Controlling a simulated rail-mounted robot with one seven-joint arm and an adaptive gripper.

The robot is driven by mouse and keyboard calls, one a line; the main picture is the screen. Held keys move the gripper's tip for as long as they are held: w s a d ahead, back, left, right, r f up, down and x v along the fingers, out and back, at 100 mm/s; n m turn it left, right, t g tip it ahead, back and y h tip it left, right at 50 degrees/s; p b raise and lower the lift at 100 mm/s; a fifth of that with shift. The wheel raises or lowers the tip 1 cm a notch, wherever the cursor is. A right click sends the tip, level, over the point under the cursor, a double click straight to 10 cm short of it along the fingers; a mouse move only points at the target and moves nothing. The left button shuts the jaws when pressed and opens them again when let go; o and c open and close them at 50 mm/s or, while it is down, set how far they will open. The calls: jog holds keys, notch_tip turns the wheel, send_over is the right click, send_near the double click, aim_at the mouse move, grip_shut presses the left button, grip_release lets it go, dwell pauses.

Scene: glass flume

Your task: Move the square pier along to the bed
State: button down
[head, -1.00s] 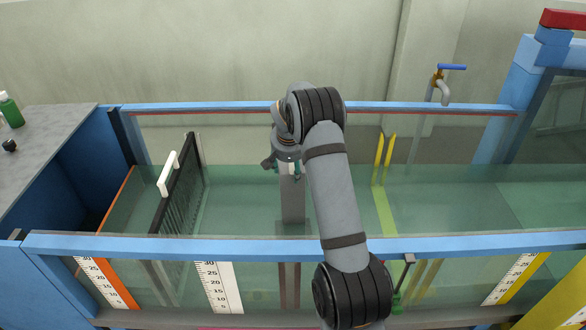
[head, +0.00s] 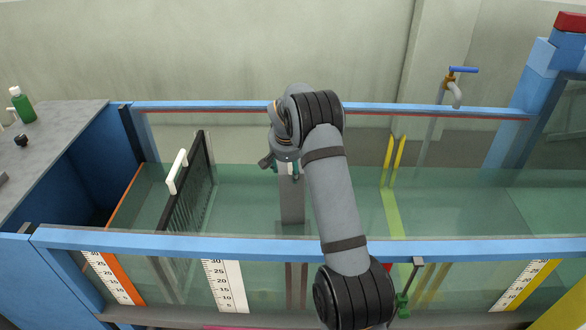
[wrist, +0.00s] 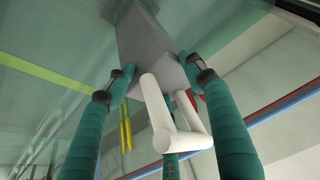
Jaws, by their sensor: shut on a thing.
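The square pier (head: 292,205) is a grey upright block in the glass flume, left of the middle of the head view. Its lower part reaches down into the greenish water; I cannot tell whether it touches the floor. In the wrist view the pier (wrist: 150,42) has a white bar handle (wrist: 158,112) on its near end. My gripper (head: 284,168) is at the pier's top, and its teal fingers are shut on the pier around the handle. The gripper also shows in the wrist view (wrist: 160,78).
A black slotted screen (head: 190,190) with a white handle stands to the left. Yellow posts (head: 393,160) and a yellow-green band (head: 391,212) lie to the right. The blue front rail (head: 180,244) runs before the pier. The water between screen and band is otherwise clear.

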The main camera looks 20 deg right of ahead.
jog(key=w+a, duration=0.3)
jog(key=a, duration=0.4)
jog(key=shift+w+r, duration=0.2)
dwell(0.6)
dwell(0.4)
jog(key=w+a+p, duration=0.3)
jog(key=w+a, duration=0.1)
jog(key=a, duration=0.6)
jog(key=shift+w, duration=0.2)
dwell(1.0)
jog(key=shift+a, duration=0.1)
dwell(0.5)
jog(key=shift+f+b, duration=0.4)
jog(key=shift+s+f, duration=0.15)
jog(key=shift+s, duration=0.05)
dwell(0.5)
jog(key=c, duration=0.7)
grip_release()
jog(key=shift+f, duration=0.1)
